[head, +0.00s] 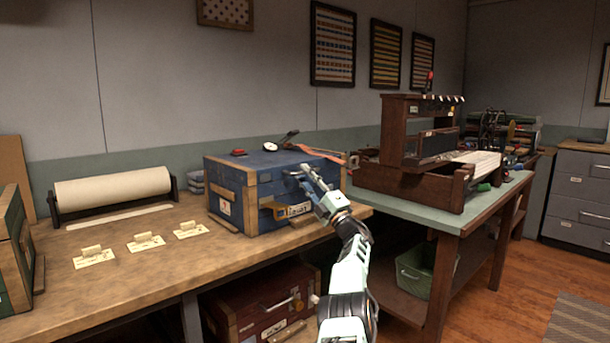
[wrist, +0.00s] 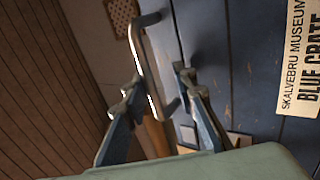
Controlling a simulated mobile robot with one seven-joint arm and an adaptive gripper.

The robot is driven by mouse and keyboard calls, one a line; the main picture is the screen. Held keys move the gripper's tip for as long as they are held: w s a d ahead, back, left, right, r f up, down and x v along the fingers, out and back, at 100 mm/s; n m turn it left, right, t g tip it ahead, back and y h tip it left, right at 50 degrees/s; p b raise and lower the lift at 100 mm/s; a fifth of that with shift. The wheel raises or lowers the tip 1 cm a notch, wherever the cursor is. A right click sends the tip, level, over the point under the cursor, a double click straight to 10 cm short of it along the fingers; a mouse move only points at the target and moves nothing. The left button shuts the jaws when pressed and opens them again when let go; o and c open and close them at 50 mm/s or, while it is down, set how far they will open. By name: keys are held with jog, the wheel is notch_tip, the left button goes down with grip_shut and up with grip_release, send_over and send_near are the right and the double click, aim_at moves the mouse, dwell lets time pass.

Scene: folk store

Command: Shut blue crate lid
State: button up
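The blue crate (head: 232,186) stands on the wooden workbench in the head view, with wooden corner trim. Its blue lid (head: 262,160) lies flat across the top; I cannot tell whether it sits fully flush. My gripper (head: 304,173) is at the crate's front right, near the upper edge. In the wrist view my gripper (wrist: 156,82) has its two fingers apart, with a metal handle (wrist: 150,60) showing between them. I cannot tell whether either finger touches the handle. A label (wrist: 298,62) reading "BLUE CRATE" is on the blue planks at right.
Small red and white items (head: 268,146) show at the crate's top. A paper roll (head: 112,188) and several cards (head: 145,241) are to the left on the workbench (head: 120,285). A green-topped table (head: 420,213) with a wooden loom-like frame (head: 400,150) stands at right.

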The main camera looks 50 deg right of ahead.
jog(key=shift+a+r, duration=0.1)
jog(key=shift+r, duration=0.2)
jog(key=v, duration=1.2)
jog(key=shift+f, duration=0.15)
dwell(0.4)
